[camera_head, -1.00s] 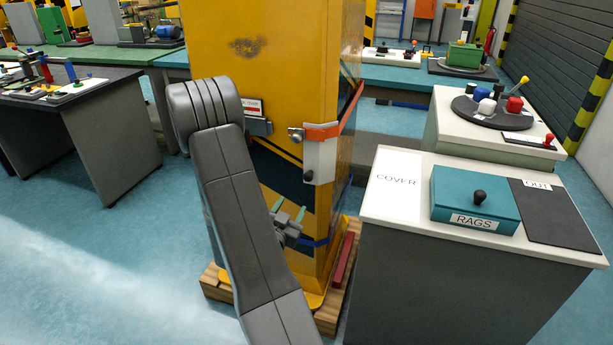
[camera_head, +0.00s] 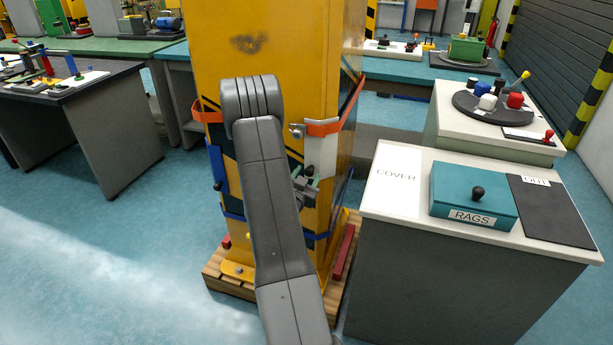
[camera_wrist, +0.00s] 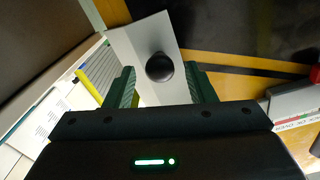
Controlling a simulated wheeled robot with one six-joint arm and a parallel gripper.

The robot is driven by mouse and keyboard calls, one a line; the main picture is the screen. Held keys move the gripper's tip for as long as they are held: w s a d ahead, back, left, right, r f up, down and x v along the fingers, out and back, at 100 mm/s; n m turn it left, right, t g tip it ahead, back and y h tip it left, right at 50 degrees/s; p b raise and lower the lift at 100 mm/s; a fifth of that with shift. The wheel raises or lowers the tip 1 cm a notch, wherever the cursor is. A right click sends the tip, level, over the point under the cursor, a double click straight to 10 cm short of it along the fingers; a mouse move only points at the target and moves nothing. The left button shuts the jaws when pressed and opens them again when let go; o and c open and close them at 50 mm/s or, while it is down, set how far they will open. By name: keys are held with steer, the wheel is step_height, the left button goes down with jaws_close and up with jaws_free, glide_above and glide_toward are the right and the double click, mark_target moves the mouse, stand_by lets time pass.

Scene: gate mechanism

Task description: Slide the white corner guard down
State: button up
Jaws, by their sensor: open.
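The white corner guard (camera_head: 321,157) sits on the front right corner of the yellow cabinet, with an orange strap (camera_head: 322,128) across its upper part. In the wrist view the guard (camera_wrist: 132,42) is a pale plate with a round black knob (camera_wrist: 160,67). My gripper (camera_head: 306,183) is at the guard's lower end and hides part of it. In the wrist view its green fingers are apart, one on each side of the knob. Whether either finger touches the knob, I cannot tell.
A metal latch (camera_head: 296,131) is at the strap's left end. A blue strap (camera_head: 316,237) crosses the cabinet lower down. The cabinet (camera_head: 300,60) stands on a wooden pallet (camera_head: 228,283). A worktop (camera_head: 395,190) with a teal RAGS box (camera_head: 473,194) stands close on the right.

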jaws_close()
steer(key=shift+f, duration=0.15)
step_height(320, 180, down, 16)
steer(key=b, duration=1.8)
steer(key=shift+f, duration=0.15)
jaws_free()
steer(key=shift+s, duration=0.1)
